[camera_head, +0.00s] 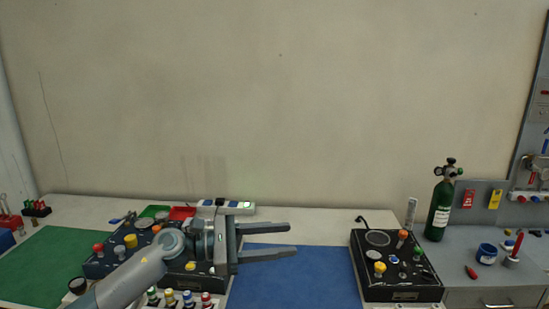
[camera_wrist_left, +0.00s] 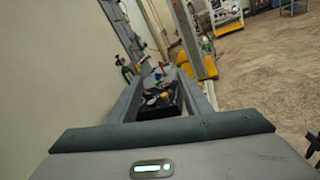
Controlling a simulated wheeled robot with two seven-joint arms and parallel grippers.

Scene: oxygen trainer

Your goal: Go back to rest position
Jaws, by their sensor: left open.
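My left gripper (camera_head: 290,241) is open in the head view, with its two fingers apart and pointing right. Nothing is between the fingers. It is above the bench, over the edge of the blue mat (camera_head: 300,275) and in front of the left trainer panel (camera_head: 98,267), which it partly hides. In the left wrist view the open fingers of the left gripper (camera_wrist_left: 162,88) reach toward the right trainer panel (camera_wrist_left: 158,108), which is seen between them at a distance. That panel also shows in the head view (camera_head: 416,290), clear of the gripper. My right gripper is not in view.
A green oxygen cylinder (camera_head: 440,208) stands at the right behind the right panel. A blue cup (camera_head: 487,254) and a red-handled tool are on the grey cabinet. A green mat (camera_head: 45,265) covers the left. The blue mat is bare where visible.

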